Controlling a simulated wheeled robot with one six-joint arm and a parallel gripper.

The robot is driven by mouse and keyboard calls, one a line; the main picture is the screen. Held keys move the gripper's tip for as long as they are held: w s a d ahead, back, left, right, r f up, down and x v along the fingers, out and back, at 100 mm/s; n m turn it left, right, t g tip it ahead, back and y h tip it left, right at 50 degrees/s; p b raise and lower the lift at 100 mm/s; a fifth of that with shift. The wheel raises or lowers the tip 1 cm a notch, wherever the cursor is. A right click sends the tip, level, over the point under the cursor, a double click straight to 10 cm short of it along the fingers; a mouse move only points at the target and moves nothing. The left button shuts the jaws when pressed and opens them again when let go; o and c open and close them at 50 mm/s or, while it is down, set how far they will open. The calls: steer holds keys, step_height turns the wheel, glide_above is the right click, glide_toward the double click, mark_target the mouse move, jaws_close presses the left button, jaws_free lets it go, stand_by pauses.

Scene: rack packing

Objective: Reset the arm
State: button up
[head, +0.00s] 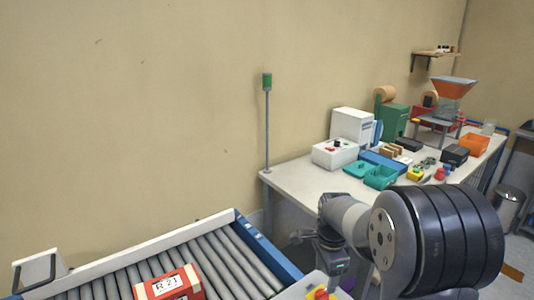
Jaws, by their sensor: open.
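My arm rises at the lower right, and its large dark joint is close to the camera. My gripper (331,262) shows as a small dark shape hanging below the wrist, in front of the table's near end and to the right of the roller conveyor. It is open, and I see nothing held in it. Its fingertips are small and partly hidden.
A red box (168,284) labelled "R 21" lies on the roller conveyor (213,247). A white table (293,175) along the wall carries teal bins (380,178), a white box (336,153) and several tools. A signal pole (267,125) stands at its near corner.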

mark_target(323, 292)
step_height(323, 292, down, 6)
steer(key=shift+f, duration=0.2)
steer(key=shift+f+p, duration=0.35)
steer(key=shift+p, duration=0.05)
steer(key=n+p, duration=0.1)
steer(key=n, duration=0.4)
steer(key=n+p, duration=0.2)
steer(key=n, duration=0.2)
steer(key=shift+r+n, duration=0.1)
steer(key=shift+n, duration=0.2)
steer(key=n+p, duration=0.2)
steer(key=n, duration=0.2)
steer(key=shift+p, duration=0.3)
steer(key=n+p, duration=0.2)
steer(key=n, duration=0.2)
steer(key=shift+n+p, duration=0.3)
steer(key=shift+p, duration=0.1)
steer(key=shift+r, duration=0.25)
steer(key=shift+r+b, duration=0.3)
steer(key=shift+r, duration=0.1)
